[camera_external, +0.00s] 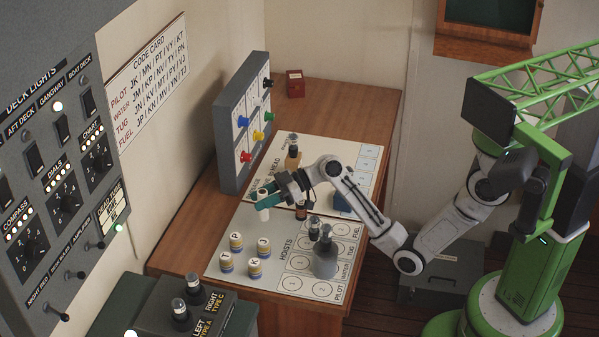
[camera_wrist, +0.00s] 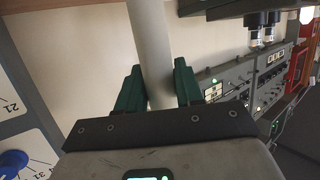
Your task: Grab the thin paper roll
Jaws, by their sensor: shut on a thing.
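The thin paper roll (camera_wrist: 150,40) is a plain pale cylinder between the two green fingers of my gripper (camera_wrist: 157,82) in the wrist view. It runs up out of the top of that picture. In the external view my gripper (camera_external: 266,193) is over the desk, and the pale end of the roll (camera_external: 264,213) shows just below the fingers. My gripper is shut on the roll. Its middle is hidden by the fingers, and I cannot tell whether its lower end touches the board.
Several lettered cylinders (camera_external: 254,268) stand on the HOISTS board (camera_external: 215,267) nearby. A grey cylinder (camera_external: 325,257) stands to their right. A grey dial panel (camera_external: 232,130) with coloured knobs rises behind on the left. A small red box (camera_external: 295,84) sits at the desk's back.

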